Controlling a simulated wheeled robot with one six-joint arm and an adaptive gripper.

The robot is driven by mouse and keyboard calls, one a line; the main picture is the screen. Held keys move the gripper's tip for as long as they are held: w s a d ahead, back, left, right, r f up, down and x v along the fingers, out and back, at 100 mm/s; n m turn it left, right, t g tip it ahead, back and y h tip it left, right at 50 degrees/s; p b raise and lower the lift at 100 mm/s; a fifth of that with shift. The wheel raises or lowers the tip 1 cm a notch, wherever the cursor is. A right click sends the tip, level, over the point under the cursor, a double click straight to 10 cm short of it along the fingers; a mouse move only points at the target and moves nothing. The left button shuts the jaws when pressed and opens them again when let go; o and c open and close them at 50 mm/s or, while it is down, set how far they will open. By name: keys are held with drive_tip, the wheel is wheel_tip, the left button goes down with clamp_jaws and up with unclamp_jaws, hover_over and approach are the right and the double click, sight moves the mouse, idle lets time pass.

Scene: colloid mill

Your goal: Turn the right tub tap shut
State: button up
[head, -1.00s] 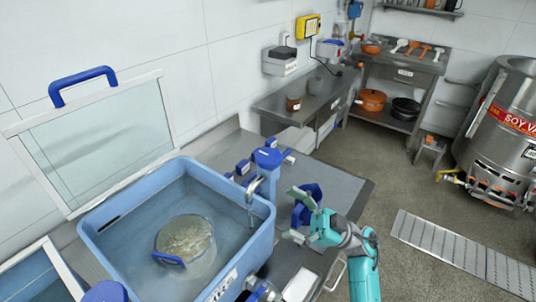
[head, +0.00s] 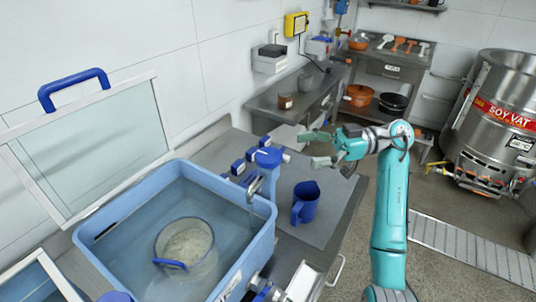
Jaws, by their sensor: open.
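A blue tap (head: 266,158) with a grey metal spout stands at the right rear of the blue tub (head: 264,226). Its spout hangs over the water, and a faint pale streak below it looks like running water. Small blue blocks (head: 238,167) sit just left of the tap head; I cannot tell which part is its handle. My gripper (head: 307,150) is open and empty, to the right of the tap and apart from it. A blue jug (head: 305,203) stands upright on the counter, below my gripper in the picture.
A round clear-walled vessel (head: 186,245) with pale contents sits in the tub's water. A blue-handled glass lid (head: 95,140) leans behind the tub. The grey counter (head: 323,230) around the jug is mostly clear. A steel soy vat (head: 500,115) stands at right.

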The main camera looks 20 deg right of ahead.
sight(268, 154)
drive_tip(key=a, duration=0.3)
drive_tip(key=w+a, duration=0.1)
drive_tip(key=a, duration=0.5)
drive_tip(key=shift+w+a, duration=0.25)
drive_tip(key=shift+a, duration=0.1)
drive_tip(key=c, duration=1.2)
